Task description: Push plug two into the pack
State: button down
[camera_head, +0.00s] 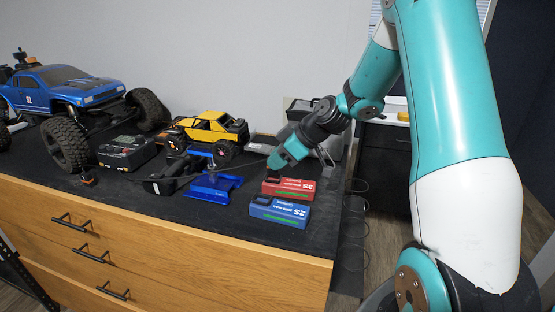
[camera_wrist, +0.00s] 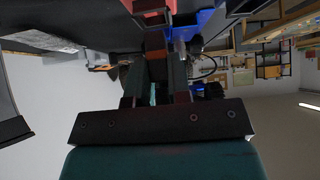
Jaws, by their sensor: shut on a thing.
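A red pack marked 3S (camera_head: 288,188) lies near the right end of the black bench top. A blue pack marked 2S (camera_head: 280,210) lies just in front of it. My gripper (camera_head: 273,166) reaches down at the back left of the red pack. In the wrist view my gripper (camera_wrist: 156,48) is shut on a small dark thing between its fingers, which I take for plug two. Its shape and whether it touches a pack are too dark and small to tell. A red block, likely the red pack (camera_wrist: 150,8), shows just beyond the fingertips.
A blue tray (camera_head: 213,187) stands left of the packs. A yellow toy crawler (camera_head: 212,130) is behind it, and a large blue truck (camera_head: 70,85) is at far left. A black box (camera_head: 127,152) and dark tools lie between. The bench front edge is close to the blue pack.

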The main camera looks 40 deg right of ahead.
jog(key=shift+f+b, duration=1.25)
jog(key=shift+b, duration=0.15)
jog(key=c, duration=1)
grip_release()
jog(key=b+v, duration=0.2)
jog(key=v, duration=1.5)
jog(key=shift+s+r+b, duration=0.15)
jog(key=shift+r+b, duration=0.05)
jog(key=shift+b, duration=0.1)
